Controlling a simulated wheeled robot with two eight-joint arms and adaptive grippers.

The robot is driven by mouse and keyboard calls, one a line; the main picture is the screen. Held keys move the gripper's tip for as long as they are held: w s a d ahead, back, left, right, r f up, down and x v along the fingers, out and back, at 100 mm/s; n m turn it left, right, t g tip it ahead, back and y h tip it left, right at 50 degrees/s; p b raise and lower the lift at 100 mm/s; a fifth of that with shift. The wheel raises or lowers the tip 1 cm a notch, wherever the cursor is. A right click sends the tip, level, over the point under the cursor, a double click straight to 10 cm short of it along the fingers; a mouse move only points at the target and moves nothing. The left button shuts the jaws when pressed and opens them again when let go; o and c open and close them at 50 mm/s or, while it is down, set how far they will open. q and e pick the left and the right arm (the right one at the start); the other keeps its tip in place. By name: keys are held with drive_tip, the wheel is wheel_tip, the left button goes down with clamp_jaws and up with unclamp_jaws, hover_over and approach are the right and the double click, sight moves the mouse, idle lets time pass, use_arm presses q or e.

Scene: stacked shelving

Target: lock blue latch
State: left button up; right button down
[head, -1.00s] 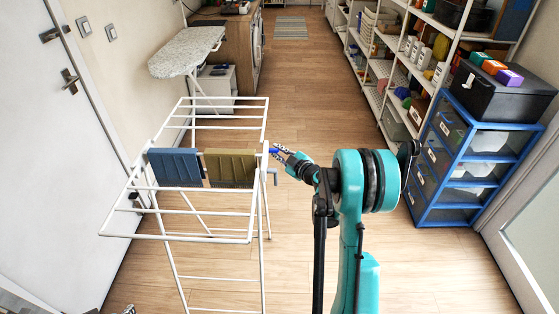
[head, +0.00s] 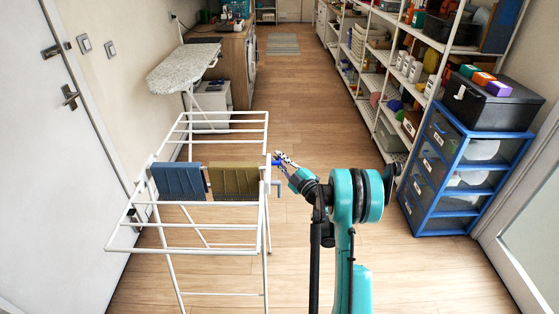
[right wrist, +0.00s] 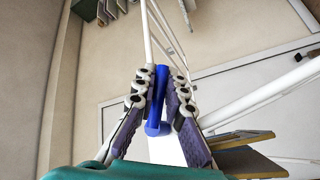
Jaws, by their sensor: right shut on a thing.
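The blue latch (head: 276,162) is a small blue handle on the right side of the white drying rack (head: 160,250), near its upper joint. In the right wrist view the blue latch (right wrist: 156,98) is a long blue bar lying between the two fingers. My right gripper (head: 284,161) reaches it from the right and is shut on it. In the right wrist view the fingers of my right gripper (right wrist: 160,84) sit along both sides of the bar. Whether the latch is locked cannot be told. My left gripper is out of view.
A blue cloth (head: 179,181) and an olive cloth (head: 234,181) hang on the rack. A grey latch (head: 277,184) sits just below the blue one. A blue drawer unit (head: 467,165) and shelving stand at right, an ironing board (head: 188,54) at back left. The floor between is clear.

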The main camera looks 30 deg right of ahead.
drive_tip(key=c, duration=1.6)
unclamp_jaws()
drive_tip(key=shift+w+a, duration=0.1)
drive_tip(key=shift+o, duration=0.2)
drive_tip(key=s+f, duration=0.1)
drive_tip(key=s, duration=0.6)
drive_tip(key=shift+s+d, duration=0.2)
drive_tip(key=shift+d, duration=0.2)
drive_tip(key=shift+f, duration=0.1)
